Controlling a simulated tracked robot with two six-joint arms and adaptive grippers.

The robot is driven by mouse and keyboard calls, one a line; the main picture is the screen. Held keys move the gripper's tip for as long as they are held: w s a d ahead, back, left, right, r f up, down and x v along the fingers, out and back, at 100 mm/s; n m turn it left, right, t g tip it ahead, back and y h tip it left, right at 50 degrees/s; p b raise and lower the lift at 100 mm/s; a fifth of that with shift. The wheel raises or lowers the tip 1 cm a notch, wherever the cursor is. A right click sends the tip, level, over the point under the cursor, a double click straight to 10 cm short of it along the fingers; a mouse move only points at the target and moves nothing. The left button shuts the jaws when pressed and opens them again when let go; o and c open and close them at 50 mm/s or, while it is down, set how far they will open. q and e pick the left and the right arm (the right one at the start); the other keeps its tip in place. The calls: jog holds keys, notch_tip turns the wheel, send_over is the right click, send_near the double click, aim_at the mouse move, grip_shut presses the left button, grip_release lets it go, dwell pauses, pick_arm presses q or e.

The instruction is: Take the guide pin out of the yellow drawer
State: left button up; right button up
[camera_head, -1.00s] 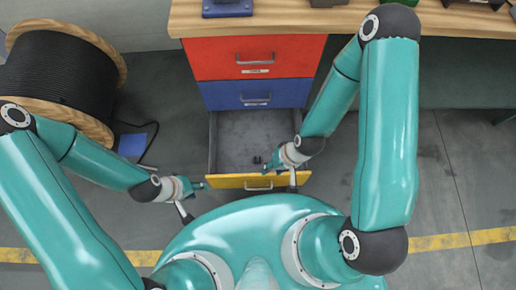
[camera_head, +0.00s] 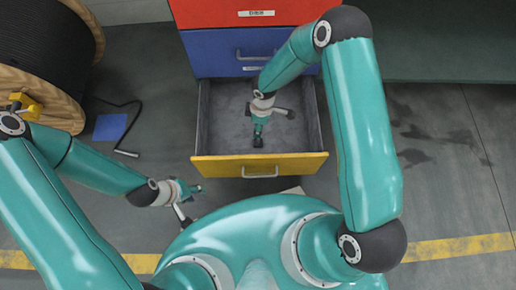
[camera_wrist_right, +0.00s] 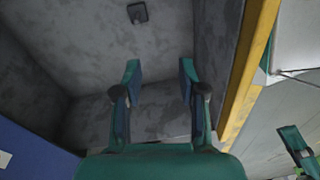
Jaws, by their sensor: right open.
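The yellow drawer (camera_head: 210,168) is pulled open under the blue one, with its grey inside showing. A small dark piece, which looks like the guide pin (camera_head: 257,142), lies on its floor close to the front panel. In the right wrist view the guide pin (camera_wrist_right: 137,12) is at the top edge, beyond the fingertips and apart from them. My right gripper (camera_head: 259,128) reaches over the drawer, its two fingers (camera_wrist_right: 157,72) apart with nothing between them. My left gripper (camera_head: 196,189) hangs outside, left of the drawer front; its jaw opening is too small to tell.
The blue drawer (camera_head: 218,55) and red drawer (camera_head: 205,12) above are shut. A black cable reel (camera_head: 40,50) with wooden flanges stands at the left. A blue plate (camera_head: 110,127) and a dark cable lie on the floor. The floor at right is clear.

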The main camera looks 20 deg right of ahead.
jog(key=shift+n+h, duration=0.5)
jog(key=shift+n, duration=0.3)
jog(key=w+f+b, duration=0.1)
jog(key=f, duration=0.3)
jog(key=d+f+b, duration=0.1)
jog(key=f+b, duration=0.1)
jog(key=f, duration=0.3)
jog(key=w+f+b, duration=0.1)
jog(key=f+b, duration=0.1)
jog(key=f, duration=0.3)
jog(key=shift+w+d, duration=0.15)
jog(key=shift+w, duration=0.15)
jog(key=shift+w+f+b, duration=0.2)
jog(key=shift+f+b, duration=1.25)
jog(key=shift+f, duration=1.25)
pick_arm(q)
notch_tip(320, 180, down, 9)
jog(key=shift+f, duration=0.15)
pick_arm(e)
grip_shut()
